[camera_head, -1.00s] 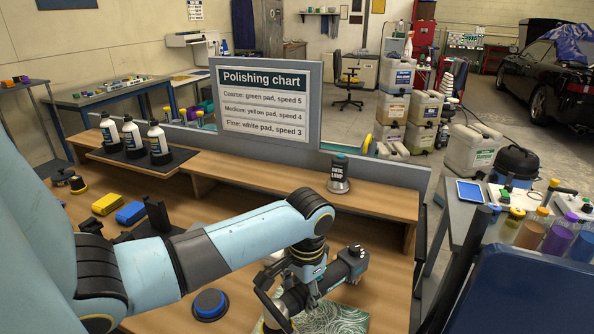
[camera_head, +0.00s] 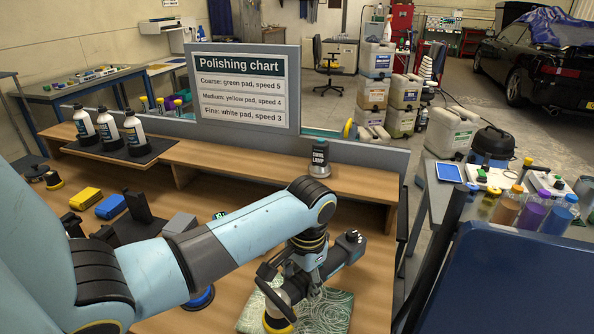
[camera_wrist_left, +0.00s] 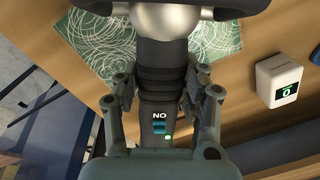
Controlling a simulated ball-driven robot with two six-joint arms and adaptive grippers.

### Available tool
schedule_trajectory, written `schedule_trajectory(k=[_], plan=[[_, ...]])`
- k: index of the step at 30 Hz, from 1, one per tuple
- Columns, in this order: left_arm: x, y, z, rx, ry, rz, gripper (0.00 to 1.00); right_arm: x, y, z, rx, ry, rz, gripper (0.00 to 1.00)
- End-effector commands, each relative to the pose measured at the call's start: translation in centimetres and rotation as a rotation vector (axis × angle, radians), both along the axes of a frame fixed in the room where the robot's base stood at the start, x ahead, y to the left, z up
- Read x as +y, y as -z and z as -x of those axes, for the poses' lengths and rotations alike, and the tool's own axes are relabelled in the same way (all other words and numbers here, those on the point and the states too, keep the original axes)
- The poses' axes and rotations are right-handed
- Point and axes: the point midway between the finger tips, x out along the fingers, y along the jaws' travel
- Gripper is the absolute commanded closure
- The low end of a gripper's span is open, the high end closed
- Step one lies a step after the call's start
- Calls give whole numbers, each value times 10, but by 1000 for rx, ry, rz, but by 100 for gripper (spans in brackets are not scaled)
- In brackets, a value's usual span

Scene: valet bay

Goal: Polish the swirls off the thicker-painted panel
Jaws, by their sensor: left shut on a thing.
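My left gripper (camera_head: 312,264) is shut on the dark body of a polisher (camera_head: 334,262). The polisher's head points down and left, with a yellow pad (camera_head: 277,327) at the bottom edge. A green panel (camera_head: 330,310) with pale swirl marks lies on the bench beside and under the polisher; I cannot tell whether the pad touches it. In the left wrist view the swirled panel (camera_wrist_left: 95,38) shows either side of the polisher's neck. The polisher (camera_wrist_left: 158,95) there has a switch and a lit green dot. A small white gauge (camera_wrist_left: 278,82) reads 0. My right gripper is out of view.
The polishing chart (camera_head: 243,90) stands at the back: coarse green 5, medium yellow 4, fine white 3. A swirl lamp (camera_head: 320,158) and several-part bottle rack (camera_head: 112,150) stand on the shelf. Yellow (camera_head: 85,198) and blue (camera_head: 110,206) blocks lie left. A blue disc (camera_head: 203,298) is partly hidden.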

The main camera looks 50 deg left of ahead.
Motion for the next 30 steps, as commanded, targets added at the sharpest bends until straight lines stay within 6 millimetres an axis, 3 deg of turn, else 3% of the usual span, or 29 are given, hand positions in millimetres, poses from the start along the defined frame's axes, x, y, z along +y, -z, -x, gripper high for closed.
schedule_trajectory(k=[30], plan=[[-27, -2, -16, -3, 0, 3, 100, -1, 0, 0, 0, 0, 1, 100]])
